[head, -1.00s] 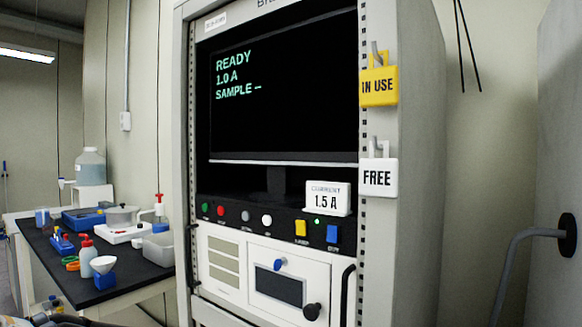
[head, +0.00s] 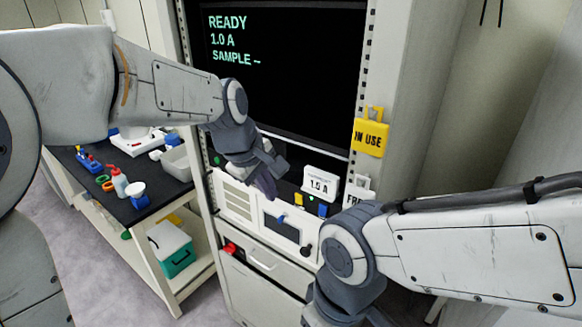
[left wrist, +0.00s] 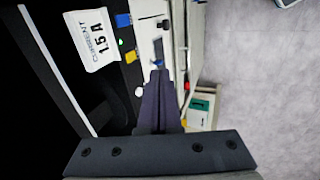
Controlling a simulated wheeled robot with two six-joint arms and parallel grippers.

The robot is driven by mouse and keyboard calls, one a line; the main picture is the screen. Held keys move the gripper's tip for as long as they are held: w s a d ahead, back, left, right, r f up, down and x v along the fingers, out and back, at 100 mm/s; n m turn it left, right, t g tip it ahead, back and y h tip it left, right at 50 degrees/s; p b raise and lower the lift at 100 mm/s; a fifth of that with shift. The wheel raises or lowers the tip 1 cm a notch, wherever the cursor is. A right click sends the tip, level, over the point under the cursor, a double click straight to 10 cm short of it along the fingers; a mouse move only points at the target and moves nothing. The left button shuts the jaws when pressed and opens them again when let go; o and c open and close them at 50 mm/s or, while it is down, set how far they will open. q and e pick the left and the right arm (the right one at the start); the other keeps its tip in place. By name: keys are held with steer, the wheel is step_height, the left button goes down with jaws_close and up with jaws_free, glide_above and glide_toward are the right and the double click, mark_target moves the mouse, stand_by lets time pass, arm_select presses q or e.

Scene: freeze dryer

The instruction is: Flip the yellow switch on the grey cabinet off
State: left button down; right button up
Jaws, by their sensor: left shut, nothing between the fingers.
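The grey cabinet (head: 412,75) stands ahead, with a black screen and a black strip of coloured buttons and switches. The yellow switch (head: 297,199) shows on that strip beside the blue switch (head: 322,209). In the left wrist view the yellow switch (left wrist: 130,57) lies just above and left of the fingertips, with a visible gap. My left gripper (head: 268,192) is shut and empty in front of the strip, left of the yellow switch, hiding some round buttons. It also shows in the left wrist view (left wrist: 160,76). My right arm comes in from the right; its fingers are out of sight.
A white card (head: 319,184) stands above the switches. A yellow "IN USE" tag (head: 370,138) and a partly covered white tag (head: 358,191) hang on the cabinet's right post. A black-topped bench (head: 140,206) with lab items stands left.

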mark_target(298, 200)
arm_select(q)
steer(key=shift+w+a+r, duration=0.1)
steer(key=shift+w+r, duration=0.2)
steer(key=shift+r, duration=0.3)
arm_select(e)
steer(key=shift+r, duration=0.5)
arm_select(q)
steer(key=shift+f, duration=0.1)
steer(key=shift+w+d+f+p, duration=0.75)
steer(key=shift+w+f, duration=0.35)
steer(key=shift+f, duration=0.3)
steer(key=shift+w+d+f+p, duration=0.6)
steer(key=shift+w+d+f, duration=0.4)
steer(key=shift+f, duration=0.45)
steer(key=shift+w+d+f+p, duration=0.65)
steer(key=shift+w+f, duration=0.55)
steer(key=shift+f, duration=0.2)
arm_select(e)
steer(key=shift+r, duration=1.95)
